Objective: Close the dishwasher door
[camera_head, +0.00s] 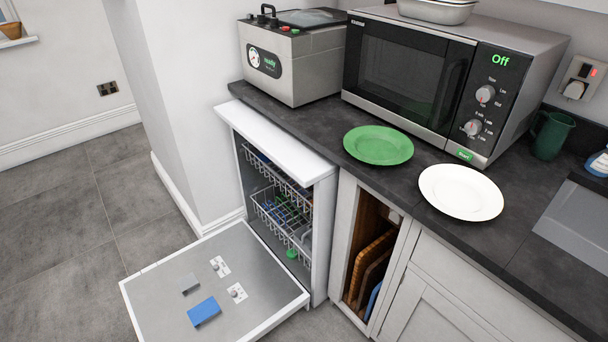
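The dishwasher door (245,264) is folded down, open and about level, low in front of the dishwasher. Its inner face is up and carries a blue block-like part (204,311), a small grey part and two white fittings. The dishwasher (279,148) stands under the left end of the counter, with a white top. Its wire racks (284,213) are inside the opening, and a small green item (292,254) shows at the lower rack. Neither of my grippers is in view.
A green plate (378,145) and a white plate (461,192) lie on the dark counter. A microwave (410,80) and a grey appliance (292,65) stand behind. A narrow open compartment with boards (370,266) is right of the dishwasher. The floor at left is clear.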

